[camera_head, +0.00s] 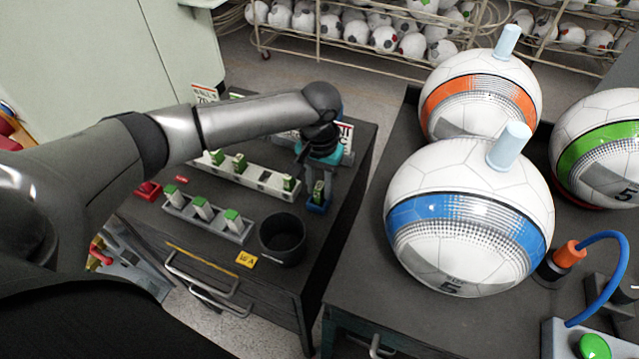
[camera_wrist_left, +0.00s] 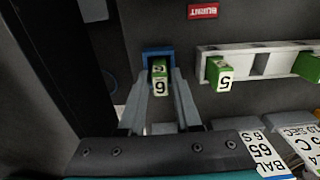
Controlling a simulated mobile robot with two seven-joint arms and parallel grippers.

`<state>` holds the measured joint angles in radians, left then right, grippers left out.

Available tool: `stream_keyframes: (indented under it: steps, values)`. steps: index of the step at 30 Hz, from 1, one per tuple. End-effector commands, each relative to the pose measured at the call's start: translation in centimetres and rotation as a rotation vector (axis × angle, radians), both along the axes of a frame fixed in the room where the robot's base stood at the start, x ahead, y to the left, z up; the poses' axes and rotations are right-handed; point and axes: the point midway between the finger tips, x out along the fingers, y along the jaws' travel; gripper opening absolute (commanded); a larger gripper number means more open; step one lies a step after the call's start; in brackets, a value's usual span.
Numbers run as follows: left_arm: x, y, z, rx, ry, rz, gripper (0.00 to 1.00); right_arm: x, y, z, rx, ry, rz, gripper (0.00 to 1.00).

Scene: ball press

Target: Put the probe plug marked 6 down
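The probe plug marked 6 (camera_wrist_left: 160,86), green with a white numbered face, stands in a small blue holder (camera_wrist_left: 150,53) on the dark cabinet top. In the head view the blue holder (camera_head: 318,208) is near the cabinet's right edge, with the green plug (camera_head: 318,188) above it. My left gripper (camera_head: 318,193) points down over the holder. Its two fingers (camera_wrist_left: 162,78) stand on either side of the plug, with what look like narrow gaps, so it seems slightly open. The plug's lower end is hidden in the holder. My right gripper is out of view.
A white rack (camera_head: 262,178) with several green plugs, including one marked 5 (camera_wrist_left: 222,77), is close beside the holder. A grey rack (camera_head: 208,217) and a black cup (camera_head: 282,240) stand nearer. Large balls (camera_head: 470,215) sit on the right-hand table.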

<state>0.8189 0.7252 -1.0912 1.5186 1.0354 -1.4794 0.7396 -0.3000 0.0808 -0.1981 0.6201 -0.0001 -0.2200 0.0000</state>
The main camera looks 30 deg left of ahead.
Motion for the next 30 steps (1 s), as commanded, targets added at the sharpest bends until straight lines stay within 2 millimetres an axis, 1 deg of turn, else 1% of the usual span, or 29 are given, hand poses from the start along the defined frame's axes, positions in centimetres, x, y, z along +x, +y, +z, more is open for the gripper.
stream_keyframes:
  steps: [1,4,11,14,17,20,24,27,30]
  values:
    - [0.0,0.0,0.0,0.000,0.000,0.000,0.39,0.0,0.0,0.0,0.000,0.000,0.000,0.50]
    - [0.0,0.0,0.0,0.000,0.000,0.000,0.51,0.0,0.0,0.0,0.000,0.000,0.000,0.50]
    - [0.0,0.0,0.1,0.000,-0.001,0.000,0.51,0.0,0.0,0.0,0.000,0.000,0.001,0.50]
    - [0.1,0.0,0.4,0.000,-0.003,-0.001,0.51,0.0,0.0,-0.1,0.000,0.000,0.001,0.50]
    - [0.1,0.0,1.7,-0.002,-0.003,-0.001,0.51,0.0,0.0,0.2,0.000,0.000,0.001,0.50]
    - [0.1,0.0,3.7,-0.002,-0.004,0.000,0.51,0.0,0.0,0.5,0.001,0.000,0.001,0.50]
    - [0.1,0.0,6.9,-0.002,-0.005,-0.001,0.51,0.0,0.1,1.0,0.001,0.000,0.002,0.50]
    - [0.1,0.0,8.9,-0.002,-0.004,-0.001,0.51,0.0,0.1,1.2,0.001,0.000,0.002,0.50]
    - [0.1,0.0,10.5,-0.002,-0.003,0.000,0.51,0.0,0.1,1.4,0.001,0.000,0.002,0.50]
